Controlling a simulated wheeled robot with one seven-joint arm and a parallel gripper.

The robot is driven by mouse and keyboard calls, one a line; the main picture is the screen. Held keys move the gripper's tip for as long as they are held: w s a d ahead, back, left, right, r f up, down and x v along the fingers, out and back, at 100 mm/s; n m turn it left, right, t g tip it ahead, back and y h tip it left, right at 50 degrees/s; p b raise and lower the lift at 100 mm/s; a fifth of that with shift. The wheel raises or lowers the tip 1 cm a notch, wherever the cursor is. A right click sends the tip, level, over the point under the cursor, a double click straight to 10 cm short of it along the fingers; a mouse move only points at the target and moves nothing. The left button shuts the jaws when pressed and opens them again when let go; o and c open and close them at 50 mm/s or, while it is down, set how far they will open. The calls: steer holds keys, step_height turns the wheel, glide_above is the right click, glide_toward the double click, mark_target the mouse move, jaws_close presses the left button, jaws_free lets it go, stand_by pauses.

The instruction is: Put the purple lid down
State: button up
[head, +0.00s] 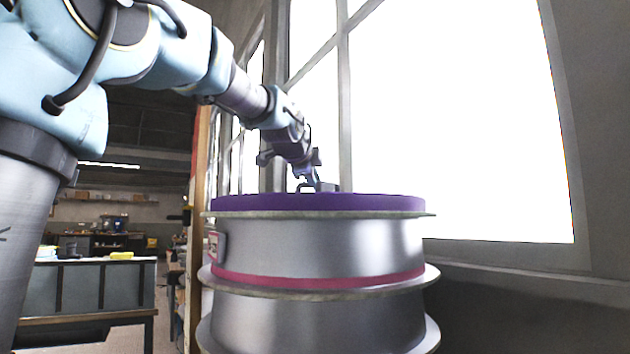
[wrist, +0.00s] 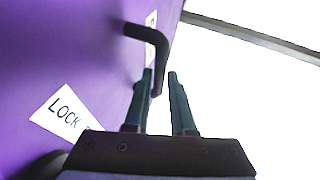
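The purple lid (head: 320,203) lies level on top of a silver ribbed drum (head: 320,245), with no gap visible between them. Its dark bent handle (wrist: 157,40) stands out from the purple face, beside a white label reading "LOCK" (wrist: 62,112). My gripper (wrist: 160,72) is at the handle, with its two fingers apart. In the wrist view the handle bar runs down between the fingers, close to the left one, and a bright gap shows before the right one. In the head view my gripper is small above the lid, and its fingers are hard to make out.
A large bright window (head: 455,120) stands behind the drum, with a grey sill and wall at the right. A workbench (head: 95,290) with a yellow item stands at the left, and shelving lies further back. The space above the lid is clear apart from my arm.

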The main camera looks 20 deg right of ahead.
steer(key=o, duration=0.4)
steer(key=shift+s, duration=0.1)
steer(key=b+v, duration=0.3)
steer(key=v, duration=0.9)
steer(key=shift+b, duration=0.35)
